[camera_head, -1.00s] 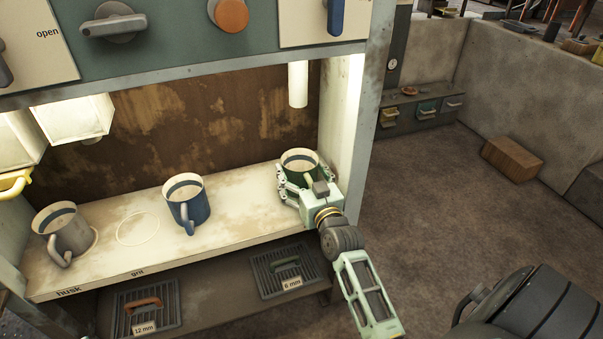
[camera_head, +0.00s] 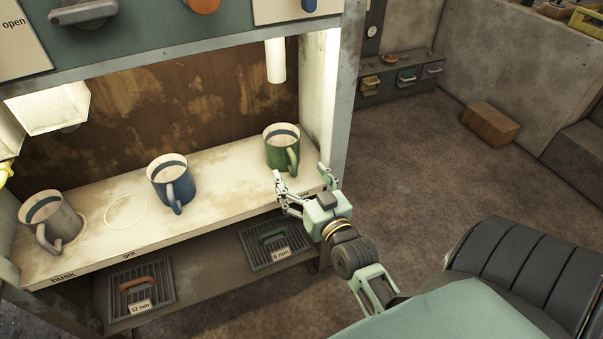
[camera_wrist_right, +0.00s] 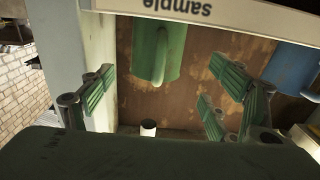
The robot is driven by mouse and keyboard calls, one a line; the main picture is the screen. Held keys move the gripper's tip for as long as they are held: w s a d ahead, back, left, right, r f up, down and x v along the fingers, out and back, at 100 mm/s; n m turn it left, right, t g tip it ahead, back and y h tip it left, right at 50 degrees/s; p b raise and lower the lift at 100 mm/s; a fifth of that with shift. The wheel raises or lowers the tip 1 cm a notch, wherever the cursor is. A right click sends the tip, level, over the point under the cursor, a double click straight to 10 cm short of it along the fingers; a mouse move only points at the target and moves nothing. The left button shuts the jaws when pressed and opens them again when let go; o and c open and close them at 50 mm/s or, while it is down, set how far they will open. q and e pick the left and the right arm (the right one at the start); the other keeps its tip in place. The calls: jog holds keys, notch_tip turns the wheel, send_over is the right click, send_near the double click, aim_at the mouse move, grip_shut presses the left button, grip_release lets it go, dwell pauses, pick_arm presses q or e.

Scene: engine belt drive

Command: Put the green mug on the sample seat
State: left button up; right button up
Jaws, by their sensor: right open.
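The green mug (camera_head: 277,153) stands upright at the right end of the shelf (camera_head: 225,185), under a white tube, its handle toward my right gripper. My right gripper (camera_head: 304,187) is open and empty at the shelf's front edge, apart from the mug. In the right wrist view, the green mug (camera_wrist_right: 170,50) shows upside down beyond the open fingers (camera_wrist_right: 158,95). An inverted "sample" label (camera_wrist_right: 185,7) is on the shelf edge by this mug. Any seat mark under the mug is hidden. My left gripper is not in view.
A blue mug (camera_head: 168,186) stands mid-shelf and a grey mug (camera_head: 50,220) at the left end. An empty ring mark (camera_head: 125,212) lies between them. The white tube (camera_head: 275,61) hangs above and behind the green mug. A side post (camera_head: 345,105) bounds the shelf's right end.

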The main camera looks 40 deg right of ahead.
jog(key=s+a+f+n+g+y, duration=0.2)
jog(key=s+a+f+g, duration=0.1)
jog(key=a, duration=0.3)
jog(key=s+a+f+n+g+y, duration=0.1)
jog(key=s+a+f+g+y, duration=0.2)
jog(key=a+f, duration=0.15)
jog(key=s+a+f+g, duration=0.1)
jog(key=s+a+g, duration=0.1)
jog(key=s, duration=0.4)
jog(key=s+a+f+n+g, duration=0.1)
jog(key=s+a+g, duration=0.1)
jog(key=s+g, duration=0.2)
jog(key=s, duration=0.2)
jog(key=shift+s+a+h, duration=0.3)
jog(key=shift+a, duration=0.05)
jog(key=shift+f, duration=0.1)
